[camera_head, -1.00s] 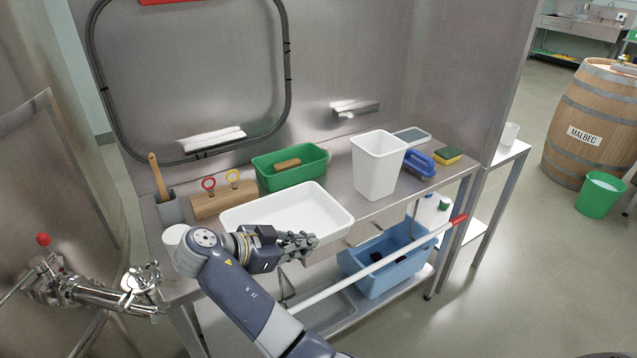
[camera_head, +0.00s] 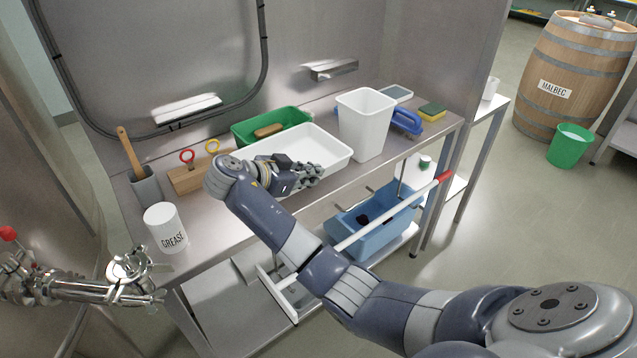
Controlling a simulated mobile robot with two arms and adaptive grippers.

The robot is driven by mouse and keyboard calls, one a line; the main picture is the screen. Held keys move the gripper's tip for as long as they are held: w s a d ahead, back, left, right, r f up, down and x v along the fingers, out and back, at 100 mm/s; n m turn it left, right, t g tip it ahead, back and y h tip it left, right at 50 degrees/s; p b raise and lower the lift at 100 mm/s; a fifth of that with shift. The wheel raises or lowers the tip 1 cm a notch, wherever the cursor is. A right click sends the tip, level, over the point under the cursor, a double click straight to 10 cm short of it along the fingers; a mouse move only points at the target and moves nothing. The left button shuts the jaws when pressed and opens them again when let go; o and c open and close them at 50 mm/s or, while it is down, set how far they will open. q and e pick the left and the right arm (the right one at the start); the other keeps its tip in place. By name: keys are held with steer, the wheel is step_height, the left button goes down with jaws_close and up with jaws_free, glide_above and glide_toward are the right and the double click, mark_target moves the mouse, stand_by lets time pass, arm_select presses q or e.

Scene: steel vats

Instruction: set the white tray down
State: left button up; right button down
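The white tray (camera_head: 322,147) is a shallow, empty rectangular tub, level over the steel table, in front of the green bin and left of the tall white bucket. My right gripper (camera_head: 312,174) is at the tray's front left side, its fingers against the front wall and rim, and appears shut on it. The fingertips are partly hidden, and the hand covers part of the tray's lower front. I cannot tell whether the tray's underside touches the steel table (camera_head: 225,218).
A green bin (camera_head: 245,133) with a brush stands behind the tray. The tall white bucket (camera_head: 366,122) is close on its right. A white grease can (camera_head: 165,228) and a wooden block (camera_head: 187,180) stand left. A blue crate (camera_head: 378,228) and white pole are below the front edge.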

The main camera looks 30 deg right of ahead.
steer(key=d, duration=0.1)
steer(key=w+d, duration=0.1)
steer(key=d, duration=0.1)
steer(key=shift+f+b, duration=0.2)
steer(key=shift+b, duration=0.1)
step_height(320, 180, down, 4)
steer(key=b, duration=0.2)
steer(key=shift+r+b, duration=0.2)
steer(key=shift+b, duration=0.1)
steer(key=shift+r, duration=0.1)
steer(key=c, duration=1.8)
jaws_free()
steer(key=v, duration=1.2)
